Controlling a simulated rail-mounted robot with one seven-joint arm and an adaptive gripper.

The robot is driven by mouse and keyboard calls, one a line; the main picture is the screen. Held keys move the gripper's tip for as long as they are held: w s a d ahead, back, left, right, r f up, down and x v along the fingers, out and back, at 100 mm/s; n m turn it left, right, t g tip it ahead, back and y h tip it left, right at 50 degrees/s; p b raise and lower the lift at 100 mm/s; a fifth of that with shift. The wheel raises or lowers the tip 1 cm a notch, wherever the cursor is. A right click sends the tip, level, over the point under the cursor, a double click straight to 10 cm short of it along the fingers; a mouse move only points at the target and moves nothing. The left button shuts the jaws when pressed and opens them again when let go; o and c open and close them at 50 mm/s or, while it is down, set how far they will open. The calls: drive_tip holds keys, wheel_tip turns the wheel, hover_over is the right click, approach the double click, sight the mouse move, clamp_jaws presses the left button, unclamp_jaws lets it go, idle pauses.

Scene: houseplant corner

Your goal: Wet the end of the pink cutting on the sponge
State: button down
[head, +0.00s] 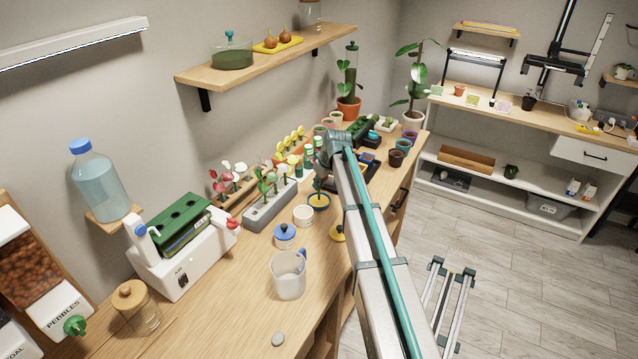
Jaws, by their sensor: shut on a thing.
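My gripper (321,174) is at the far end of my arm, low over a small dark blue dish (319,205) with a yellow patch inside, which looks like the sponge. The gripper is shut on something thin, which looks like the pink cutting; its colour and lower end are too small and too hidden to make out. I cannot tell whether it touches the sponge. Several red and pink cuttings (217,184) stand in a wooden rack on the left.
A grey rack (270,206) with cuttings stands left of the dish. A white cup (303,214), a blue-lidded jar (285,236) and a clear jug (288,274) stand nearer. Several small pots (396,157) are at the right. The front bench top is mostly clear.

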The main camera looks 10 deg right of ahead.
drive_tip(key=shift+f, duration=0.4)
idle(1.3)
drive_tip(key=shift+r, duration=0.1)
drive_tip(key=shift+r+p, duration=1.2)
drive_tip(key=shift+r, duration=2.3)
